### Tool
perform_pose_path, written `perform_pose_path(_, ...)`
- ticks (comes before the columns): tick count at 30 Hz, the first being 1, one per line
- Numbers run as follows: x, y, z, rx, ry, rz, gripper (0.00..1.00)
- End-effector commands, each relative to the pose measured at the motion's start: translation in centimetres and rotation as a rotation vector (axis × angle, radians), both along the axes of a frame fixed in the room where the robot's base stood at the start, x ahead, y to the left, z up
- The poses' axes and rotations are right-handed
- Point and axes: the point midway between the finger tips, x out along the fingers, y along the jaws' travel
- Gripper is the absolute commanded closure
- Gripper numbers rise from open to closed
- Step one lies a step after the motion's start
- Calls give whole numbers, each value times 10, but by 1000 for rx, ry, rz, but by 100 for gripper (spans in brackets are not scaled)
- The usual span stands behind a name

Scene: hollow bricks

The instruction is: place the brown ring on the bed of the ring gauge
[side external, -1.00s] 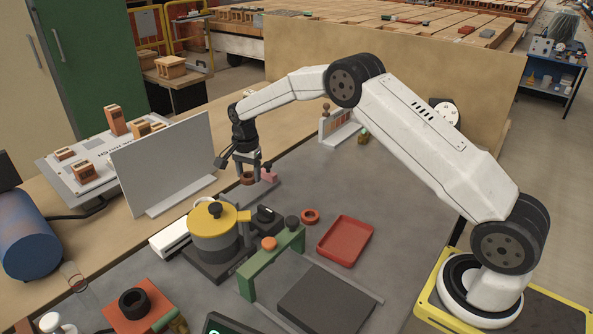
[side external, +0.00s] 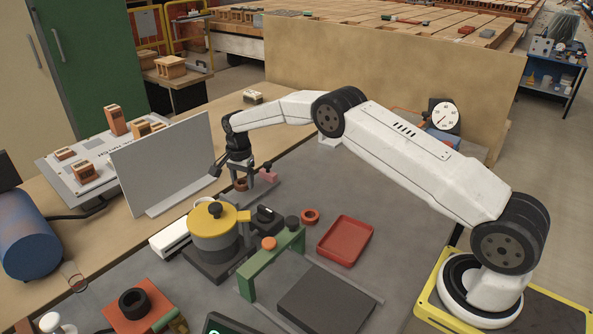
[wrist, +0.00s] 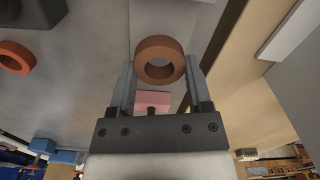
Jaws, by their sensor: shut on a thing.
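The brown ring (side external: 241,186) is between the fingertips of my gripper (side external: 241,179), which is shut on it. In the wrist view the ring (wrist: 160,43) lies across my gripper (wrist: 160,70) with its hole visible. A grey strip (side external: 262,190) with a pink block (side external: 268,174), apparently the ring gauge and its bed, lies just right of and below the ring. The pink block (wrist: 153,99) also shows between my fingers in the wrist view. I cannot tell whether the ring touches the bed.
A grey upright panel (side external: 165,162) stands left of my gripper. A yellow-topped pot (side external: 212,222) and a black block (side external: 266,217) stand in front. An orange-brown ring (side external: 310,216) lies near a red tray (side external: 345,240). The mat to the right is mostly clear.

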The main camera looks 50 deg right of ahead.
Motion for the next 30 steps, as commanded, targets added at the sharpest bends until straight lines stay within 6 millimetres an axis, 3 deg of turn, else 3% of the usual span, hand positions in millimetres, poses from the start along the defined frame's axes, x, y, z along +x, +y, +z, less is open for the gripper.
perform_pose_path(8, 1, 0, -29, 0, 2, 0, 92)
perform_pose_path(23, 1, 0, -35, 0, 0, 0, 92)
perform_pose_path(24, 1, 0, -35, 0, 0, 0, 27)
perform_pose_path(27, 1, 0, -35, 0, 0, 0, 1)
perform_pose_path(30, 1, 0, -35, 0, 0, 0, 1)
